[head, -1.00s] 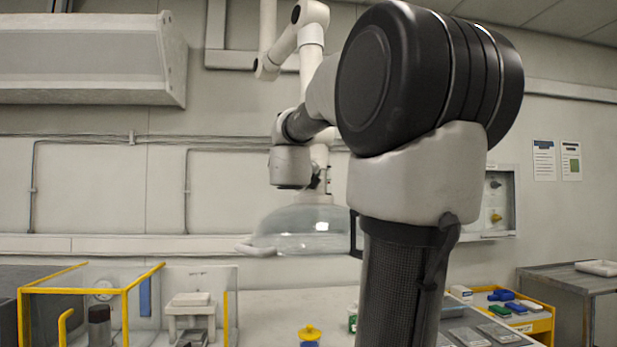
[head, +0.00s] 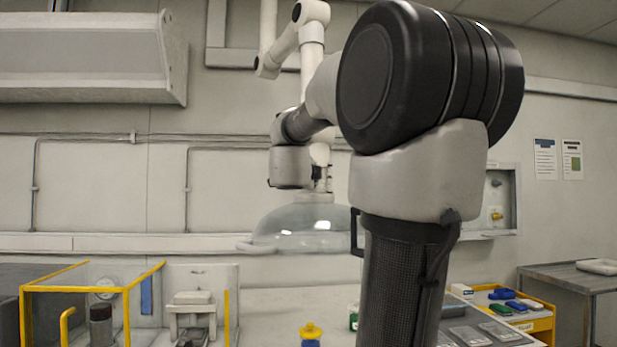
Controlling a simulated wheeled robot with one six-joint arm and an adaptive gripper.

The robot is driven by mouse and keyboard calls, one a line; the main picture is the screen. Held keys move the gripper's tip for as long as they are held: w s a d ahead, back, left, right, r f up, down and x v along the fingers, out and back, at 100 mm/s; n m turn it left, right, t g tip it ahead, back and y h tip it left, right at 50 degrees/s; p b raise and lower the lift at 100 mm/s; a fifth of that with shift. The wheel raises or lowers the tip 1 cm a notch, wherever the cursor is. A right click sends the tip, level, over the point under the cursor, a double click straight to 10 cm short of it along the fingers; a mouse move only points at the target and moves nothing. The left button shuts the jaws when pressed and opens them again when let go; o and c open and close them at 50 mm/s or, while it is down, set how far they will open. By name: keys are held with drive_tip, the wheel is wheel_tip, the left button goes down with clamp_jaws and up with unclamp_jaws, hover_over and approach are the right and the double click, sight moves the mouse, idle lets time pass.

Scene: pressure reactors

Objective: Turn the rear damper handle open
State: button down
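A white jointed extraction arm (head: 312,55) hangs at the upper middle, with a clear dome hood (head: 305,228) at its lower end. My own arm crosses in front of it. My gripper (head: 321,179) shows only as small dark parts beside my grey wrist joint, at the duct just above the hood. Its fingers are too small and hidden to tell open from shut. I cannot make out the rear damper handle; that stretch of duct is partly covered by my wrist and gripper. I cannot tell whether the gripper touches it.
A yellow-framed clear enclosure (head: 75,290) stands at lower left. A yellow-capped blue bottle (head: 311,335) stands on the pale bench (head: 275,298). A yellow tray (head: 540,323) with coloured items is at lower right. A wall box with valves (head: 497,205) is behind my arm.

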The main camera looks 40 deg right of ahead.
idle(0.4)
drive_tip(key=c, duration=1.4)
unclamp_jaws()
drive_tip(key=shift+o, duration=0.2)
drive_tip(key=shift+a, duration=0.1)
drive_tip(key=v, duration=1.2)
drive_tip(key=shift+w, duration=0.1)
